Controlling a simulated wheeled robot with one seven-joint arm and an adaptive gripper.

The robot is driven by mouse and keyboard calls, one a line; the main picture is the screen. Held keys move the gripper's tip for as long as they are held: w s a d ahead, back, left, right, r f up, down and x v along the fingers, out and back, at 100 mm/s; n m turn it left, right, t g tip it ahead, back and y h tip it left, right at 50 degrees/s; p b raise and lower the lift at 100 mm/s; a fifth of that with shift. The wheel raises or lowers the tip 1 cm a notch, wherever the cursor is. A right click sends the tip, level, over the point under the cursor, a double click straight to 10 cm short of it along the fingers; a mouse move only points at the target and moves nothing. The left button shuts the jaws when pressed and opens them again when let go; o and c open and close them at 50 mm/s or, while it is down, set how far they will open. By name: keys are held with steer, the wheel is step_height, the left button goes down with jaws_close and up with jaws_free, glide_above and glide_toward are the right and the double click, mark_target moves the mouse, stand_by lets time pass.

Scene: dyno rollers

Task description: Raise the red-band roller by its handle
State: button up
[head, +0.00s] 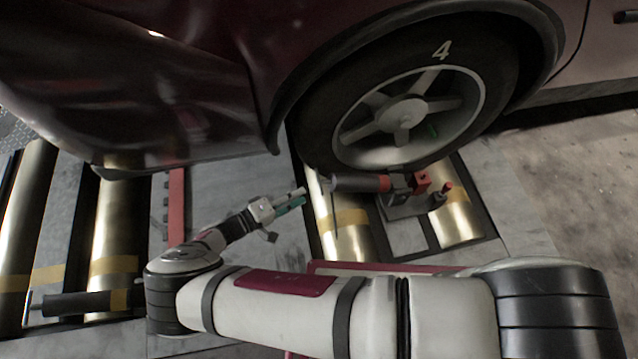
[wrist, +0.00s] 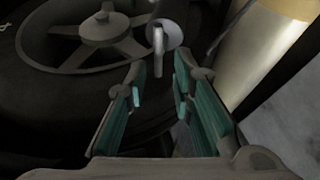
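The red-band roller (head: 357,184) is a dark cylinder with a red band near its right end, lying roughly level against the lower part of the tyre in the head view. In the wrist view its round grey end (wrist: 172,34) faces me, with a short pale handle (wrist: 158,52) in front of it. My gripper (head: 303,196) is left of the roller's end in the head view. In the wrist view the gripper (wrist: 160,82) is open, with teal pads, and the handle lies just beyond and between the fingertips. I cannot see contact. The band is not visible there.
The car wheel (head: 405,115), marked 4, rests above brass drum rollers (head: 335,215). A red and dark bracket (head: 415,190) stands right of the red-band roller. A yellow-band roller (head: 75,304) is at lower left. The car body (head: 190,90) overhangs my gripper.

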mark_target(319, 183)
steer(key=b+x, duration=0.1)
steer(key=x, duration=0.7)
steer(key=shift+w+d+b, duration=0.1)
steer(key=shift+w+b, duration=0.05)
steer(key=shift+b, duration=0.2)
jaws_close()
